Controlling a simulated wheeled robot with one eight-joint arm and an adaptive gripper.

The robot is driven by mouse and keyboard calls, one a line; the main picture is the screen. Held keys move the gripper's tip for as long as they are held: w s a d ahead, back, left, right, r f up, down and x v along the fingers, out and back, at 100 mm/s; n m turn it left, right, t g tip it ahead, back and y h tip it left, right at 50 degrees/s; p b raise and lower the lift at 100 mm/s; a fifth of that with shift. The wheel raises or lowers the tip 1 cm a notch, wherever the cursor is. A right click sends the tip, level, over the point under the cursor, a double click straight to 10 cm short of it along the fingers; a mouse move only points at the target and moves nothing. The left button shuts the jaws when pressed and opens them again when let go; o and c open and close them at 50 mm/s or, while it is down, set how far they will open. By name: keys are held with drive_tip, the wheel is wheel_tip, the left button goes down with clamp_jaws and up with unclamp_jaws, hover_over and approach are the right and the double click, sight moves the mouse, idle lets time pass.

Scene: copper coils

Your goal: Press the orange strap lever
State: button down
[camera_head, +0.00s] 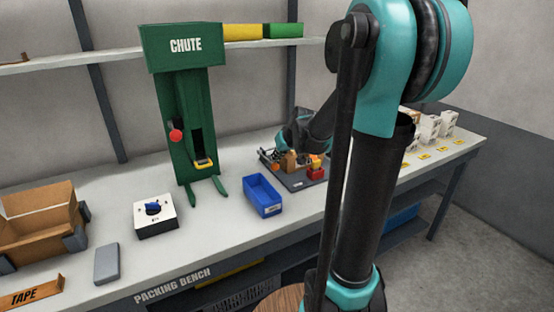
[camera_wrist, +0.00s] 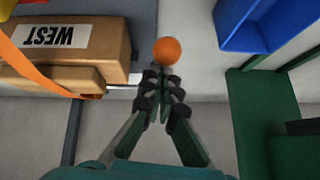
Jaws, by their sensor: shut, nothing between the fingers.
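The orange ball knob of the strap lever (camera_wrist: 169,51) shows at the upper centre of the wrist view, beside a brown box labelled WEST. In the head view a small orange spot, likely that knob (camera_head: 276,167), is at the left of the dark strapping plate. My gripper (camera_wrist: 163,76) is shut and empty, its fingertips just below the knob in the wrist view. I cannot tell whether they touch it. An orange strap (camera_wrist: 35,68) runs over the box (camera_wrist: 75,42). The lever's arm is mostly hidden. In the head view my wrist covers part of the station.
A blue bin (camera_head: 262,195) stands in front of the station. The green chute (camera_head: 186,48) stands to its left. A black plate (camera_head: 303,184) carries the box and red and yellow blocks. White cartons (camera_head: 430,127) stand to the right. Bare bench lies around the bin.

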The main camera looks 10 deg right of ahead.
drive_tip(key=w+r+v, duration=0.1)
drive_tip(key=w+v, duration=0.1)
drive_tip(key=v, duration=0.9)
drive_tip(key=shift+r, duration=0.25)
drive_tip(key=shift+s, duration=0.1)
idle(0.4)
